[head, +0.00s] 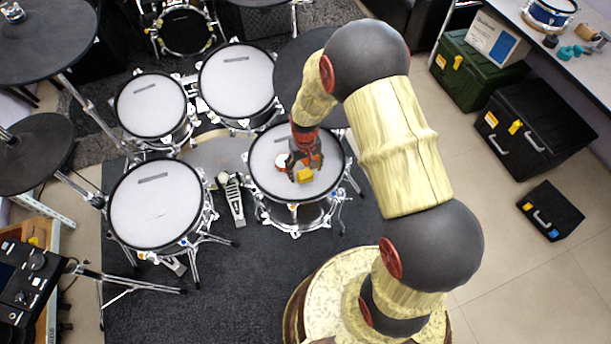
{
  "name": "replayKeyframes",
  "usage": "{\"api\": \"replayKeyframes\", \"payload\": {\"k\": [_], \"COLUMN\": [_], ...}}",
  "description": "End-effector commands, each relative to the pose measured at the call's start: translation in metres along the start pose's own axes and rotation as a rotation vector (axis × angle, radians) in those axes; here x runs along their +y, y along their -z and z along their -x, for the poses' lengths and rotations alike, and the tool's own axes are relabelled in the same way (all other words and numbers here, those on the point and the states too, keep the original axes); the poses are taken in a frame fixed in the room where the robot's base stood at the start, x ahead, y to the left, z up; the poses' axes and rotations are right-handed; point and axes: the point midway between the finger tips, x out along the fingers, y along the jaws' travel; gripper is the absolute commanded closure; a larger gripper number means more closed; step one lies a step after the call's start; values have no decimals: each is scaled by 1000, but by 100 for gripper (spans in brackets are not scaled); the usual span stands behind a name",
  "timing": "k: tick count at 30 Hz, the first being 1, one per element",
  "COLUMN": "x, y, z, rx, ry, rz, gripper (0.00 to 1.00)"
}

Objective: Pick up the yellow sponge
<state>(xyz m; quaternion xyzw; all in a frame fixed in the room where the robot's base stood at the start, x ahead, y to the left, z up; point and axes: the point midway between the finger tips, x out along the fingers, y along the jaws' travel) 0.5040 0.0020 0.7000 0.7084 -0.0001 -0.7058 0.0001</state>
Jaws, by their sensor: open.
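The yellow sponge (305,176) is a small yellow block. It appears to rest on the white mesh head of the front right drum (325,157). My gripper (301,172) reaches down from above and is open close around or just above the sponge. I cannot tell whether its fingers touch the sponge. My gripper hides part of the drum head and perhaps part of the sponge.
A white and red round item (283,162) lies beside my gripper on the same drum. Other drums (156,203) stand to the left and behind. A pedal (231,200) is on the dark carpet.

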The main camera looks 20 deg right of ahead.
Motion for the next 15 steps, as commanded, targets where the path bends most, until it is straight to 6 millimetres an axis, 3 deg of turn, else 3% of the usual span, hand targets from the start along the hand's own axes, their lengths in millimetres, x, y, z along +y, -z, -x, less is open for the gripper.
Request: {"api": "replayKeyframes", "payload": {"k": [7,15], "x": [3,3], "y": [-1,0], "z": [-40,-42], "rx": [-4,-2], "ry": [0,0], "rz": [0,0], "gripper": [33,33]}}
